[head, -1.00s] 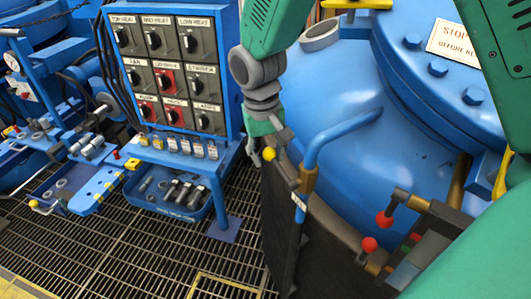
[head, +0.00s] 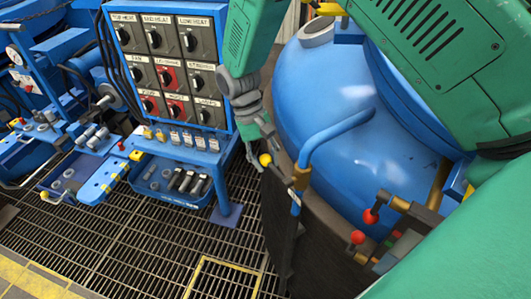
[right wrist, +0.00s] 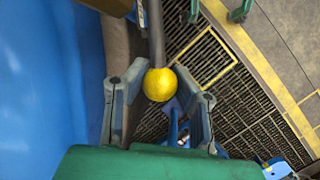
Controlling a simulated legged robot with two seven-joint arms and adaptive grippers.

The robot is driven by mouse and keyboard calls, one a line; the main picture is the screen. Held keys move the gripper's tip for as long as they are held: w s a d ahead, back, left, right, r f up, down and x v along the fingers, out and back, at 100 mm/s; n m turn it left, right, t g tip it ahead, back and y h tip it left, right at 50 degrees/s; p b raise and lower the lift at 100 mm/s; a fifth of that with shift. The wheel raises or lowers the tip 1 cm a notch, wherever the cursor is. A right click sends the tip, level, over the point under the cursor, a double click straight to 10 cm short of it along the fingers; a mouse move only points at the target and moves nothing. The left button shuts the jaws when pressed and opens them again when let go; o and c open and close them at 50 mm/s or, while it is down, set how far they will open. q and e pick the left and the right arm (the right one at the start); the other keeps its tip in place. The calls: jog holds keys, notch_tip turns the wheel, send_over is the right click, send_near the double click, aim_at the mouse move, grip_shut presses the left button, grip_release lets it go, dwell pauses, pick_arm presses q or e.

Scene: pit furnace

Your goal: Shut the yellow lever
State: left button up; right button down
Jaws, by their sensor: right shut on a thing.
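The yellow lever's round knob (head: 265,160) is at the left of the blue bent pipe (head: 340,138) beside the blue furnace vessel. In the right wrist view the yellow knob (right wrist: 159,84) sits between the two fingers, with its dark stem running up and away. My right gripper (head: 258,150) comes down from the upper right and is shut on the lever at its knob. In the right wrist view my right gripper (right wrist: 158,105) has a finger on either side of the knob. Part of the lever's stem is hard to make out in the head view. My left gripper is not in view.
A blue control panel with several rotary switches (head: 170,70) stands to the left. Below it is a blue tray (head: 165,190) with parts. Two red-knobbed levers (head: 371,216) are at the lower right, near my green arm. Metal grating (head: 140,255) covers the floor.

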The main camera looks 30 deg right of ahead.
jog(key=shift+w, duration=0.15)
jog(key=c, duration=1.2)
grip_release()
jog(key=shift+f, duration=0.1)
jog(key=shift+w+f, duration=0.1)
jog(key=shift+w, duration=0.05)
jog(key=shift+r, duration=0.45)
jog(key=v, duration=1.1)
jog(key=shift+w, duration=0.3)
jog(key=shift+f, duration=0.15)
